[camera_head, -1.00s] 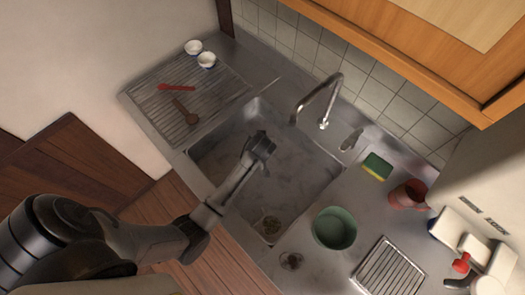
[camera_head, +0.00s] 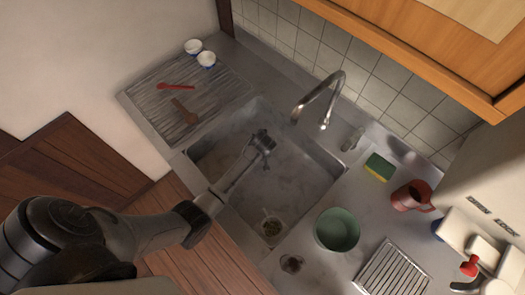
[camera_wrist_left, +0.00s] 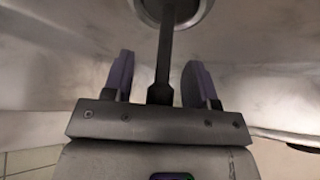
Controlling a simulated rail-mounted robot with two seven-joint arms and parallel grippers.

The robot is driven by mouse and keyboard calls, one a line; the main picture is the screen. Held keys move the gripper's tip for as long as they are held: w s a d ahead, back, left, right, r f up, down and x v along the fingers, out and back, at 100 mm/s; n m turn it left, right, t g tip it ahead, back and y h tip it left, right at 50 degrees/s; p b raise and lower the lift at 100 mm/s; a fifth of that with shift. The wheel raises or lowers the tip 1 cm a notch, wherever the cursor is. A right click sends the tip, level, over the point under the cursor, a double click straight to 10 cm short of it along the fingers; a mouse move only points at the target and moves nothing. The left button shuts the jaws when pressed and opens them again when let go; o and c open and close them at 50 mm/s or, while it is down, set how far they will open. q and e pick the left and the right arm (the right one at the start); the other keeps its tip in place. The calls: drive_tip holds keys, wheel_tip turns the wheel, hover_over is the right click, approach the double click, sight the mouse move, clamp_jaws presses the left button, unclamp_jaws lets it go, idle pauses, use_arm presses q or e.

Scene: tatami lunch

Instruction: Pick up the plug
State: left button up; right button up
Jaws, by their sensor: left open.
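A small round metal piece with a dark centre (camera_head: 291,263), which looks like the plug, lies on the counter at the sink's front right corner. My left gripper (camera_head: 263,140) is open over the sink basin (camera_head: 300,180), well apart from that piece. In the left wrist view, the two purple-grey fingers (camera_wrist_left: 157,80) stand apart. A dark narrow bar (camera_wrist_left: 163,60) lies between them; I cannot tell what it belongs to. A round metal rim (camera_wrist_left: 175,12) shows beyond, cut by the top edge. My right gripper is out of view.
A round drain (camera_head: 271,226) is in the basin floor. The faucet (camera_head: 325,95) arches over the back. A green bowl (camera_head: 337,230), sponge (camera_head: 378,167), red mug (camera_head: 411,196) and rack (camera_head: 392,270) crowd the right counter.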

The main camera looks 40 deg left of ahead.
use_arm(q)
clamp_jaws()
idle(0.4)
